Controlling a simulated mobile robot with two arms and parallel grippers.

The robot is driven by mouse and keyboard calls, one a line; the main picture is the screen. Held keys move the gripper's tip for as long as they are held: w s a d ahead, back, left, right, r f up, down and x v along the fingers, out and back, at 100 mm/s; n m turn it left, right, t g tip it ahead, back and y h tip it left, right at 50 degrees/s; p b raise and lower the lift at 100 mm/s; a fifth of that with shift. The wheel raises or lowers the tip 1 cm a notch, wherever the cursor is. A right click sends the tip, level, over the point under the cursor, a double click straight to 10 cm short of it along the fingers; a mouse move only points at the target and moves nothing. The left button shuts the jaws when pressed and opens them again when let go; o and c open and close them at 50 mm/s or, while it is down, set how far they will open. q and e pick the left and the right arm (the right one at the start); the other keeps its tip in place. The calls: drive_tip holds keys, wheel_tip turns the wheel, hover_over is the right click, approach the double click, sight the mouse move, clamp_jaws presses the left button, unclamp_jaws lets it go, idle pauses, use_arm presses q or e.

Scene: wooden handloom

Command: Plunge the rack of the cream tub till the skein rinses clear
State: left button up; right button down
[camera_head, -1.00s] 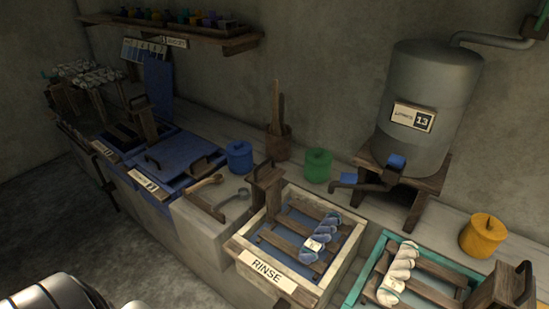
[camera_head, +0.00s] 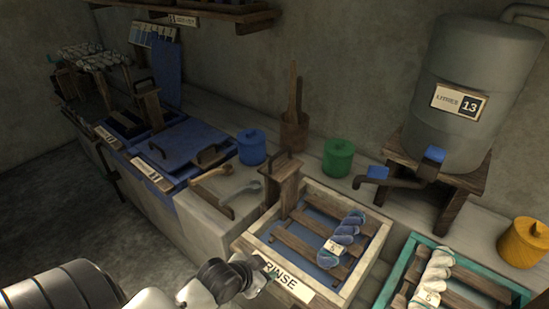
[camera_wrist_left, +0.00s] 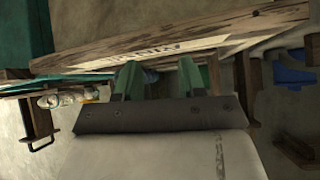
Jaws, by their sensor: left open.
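The cream tub (camera_head: 362,262) with the RINSE label stands at the lower middle of the head view. Its wooden rack (camera_head: 300,246) sits in the tub, with an upright handle (camera_head: 284,188) at the back left. A blue-and-white skein (camera_head: 345,236) with a small tag lies across the slats over bluish water. My left gripper (camera_head: 256,272) is low at the tub's front side by the label, apart from the handle. In the left wrist view, its green fingers (camera_wrist_left: 160,80) are spread and empty before the tub's labelled front (camera_wrist_left: 160,46). My right gripper is not in view.
A teal-rimmed tub (camera_head: 392,275) with a pale skein (camera_head: 434,272) stands close at the right. Blue vats (camera_head: 180,150) stand at the left. A tank (camera_head: 465,90) marked 13 litres, with a spout, and blue, green and yellow pots are behind.

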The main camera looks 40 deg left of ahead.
sight(270, 160)
use_arm(q)
drive_tip(key=w+a+r+t, duration=0.1)
drive_tip(key=w+a+r, duration=0.1)
drive_tip(key=r, duration=0.1)
drive_tip(key=w+a+r+t, duration=0.2)
drive_tip(key=w+r, duration=0.1)
drive_tip(key=shift+w+a+t, duration=0.25)
drive_tip(key=shift+a+t, duration=0.05)
drive_tip(key=shift+a, duration=0.1)
drive_tip(key=w+a+r+t, duration=0.3)
drive_tip(key=a+r, duration=0.1)
drive_tip(key=r, duration=0.2)
drive_tip(key=w+a+r+t, duration=0.2)
drive_tip(key=w+a+r, duration=0.1)
drive_tip(key=r, duration=0.3)
drive_tip(key=w, duration=1)
drive_tip(key=shift+d+f, duration=0.25)
drive_tip(key=shift+d, duration=0.05)
clamp_jaws()
